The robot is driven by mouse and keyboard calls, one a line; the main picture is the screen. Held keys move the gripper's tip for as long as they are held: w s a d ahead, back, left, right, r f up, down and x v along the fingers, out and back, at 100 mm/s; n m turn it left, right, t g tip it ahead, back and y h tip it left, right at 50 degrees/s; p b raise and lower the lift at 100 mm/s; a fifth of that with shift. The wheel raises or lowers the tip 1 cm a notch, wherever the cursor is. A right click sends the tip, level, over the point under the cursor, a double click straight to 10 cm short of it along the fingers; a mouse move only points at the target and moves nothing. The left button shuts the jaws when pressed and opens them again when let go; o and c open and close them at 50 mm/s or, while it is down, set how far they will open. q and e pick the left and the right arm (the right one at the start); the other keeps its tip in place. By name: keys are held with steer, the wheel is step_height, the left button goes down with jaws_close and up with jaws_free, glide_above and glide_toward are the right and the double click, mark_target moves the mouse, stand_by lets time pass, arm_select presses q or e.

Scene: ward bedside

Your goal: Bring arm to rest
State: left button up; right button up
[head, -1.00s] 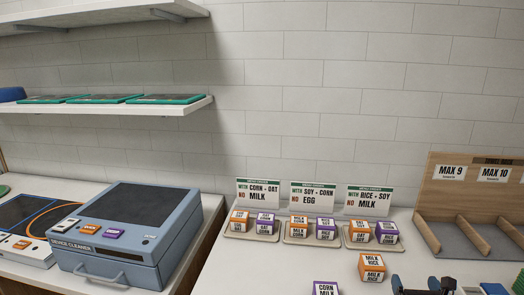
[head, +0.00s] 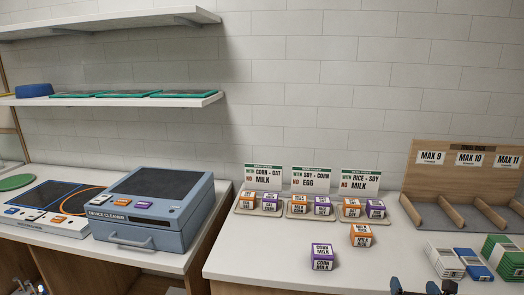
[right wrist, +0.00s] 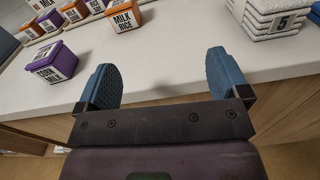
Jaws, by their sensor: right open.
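My right gripper (head: 422,288) shows at the bottom edge of the head view. In the right wrist view its two blue fingers stand wide apart with nothing between them (right wrist: 161,80), above the front part of the white counter (right wrist: 190,60). A small part of what looks like my left gripper (head: 30,287) shows at the lower left corner of the head view. Its jaws are too cut off to read. A purple corn-milk box (head: 322,257) and an orange milk-rice box (head: 361,235) stand loose on the counter, apart from my right gripper.
Three labelled trays with boxes stand at the back, under signs such as the soy-corn sign (head: 311,179). A wooden divider rack (head: 456,158) and stacked packs (head: 445,261) are at the right. The blue device cleaner (head: 152,209) stands on the left counter, below shelves (head: 110,98).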

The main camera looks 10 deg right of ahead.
steer(key=s+a+f+m+g+y, duration=0.3)
steer(key=s+a+f+m+g, duration=0.2)
steer(key=s+a+f+m, duration=0.65)
steer(key=s+a+m+y, duration=0.2)
steer(key=s+a+m, duration=0.5)
steer(key=m, duration=1.2)
steer(key=shift+s+a, duration=0.15)
steer(key=shift+a, duration=0.5)
steer(key=shift+f, duration=0.1)
